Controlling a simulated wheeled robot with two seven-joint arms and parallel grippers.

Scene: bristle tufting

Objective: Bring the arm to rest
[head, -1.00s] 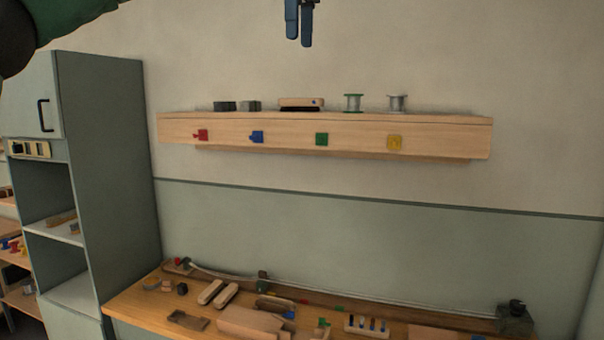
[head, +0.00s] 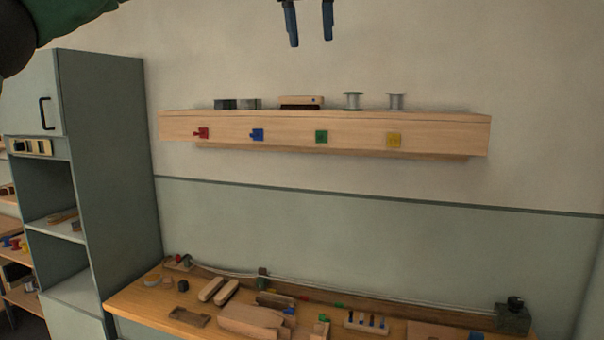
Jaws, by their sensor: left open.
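My left gripper (head: 309,24) shows at the top edge of the head view. Its two blue fingers point down and stand apart, with nothing between them. It hangs in the air above the wall shelf (head: 330,136), clear of it. My left arm (head: 60,8) shows in part at the top left corner, and the link between it and the gripper is out of the picture. My right gripper is not in view.
The shelf carries two spools, a brush (head: 302,102) and dark blocks. Below is a workbench (head: 140,298) with wooden blocks, small coloured parts and a dark device (head: 513,318) at its right end. A grey-green cabinet (head: 110,170) stands at the left. The wall between shelf and bench is bare.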

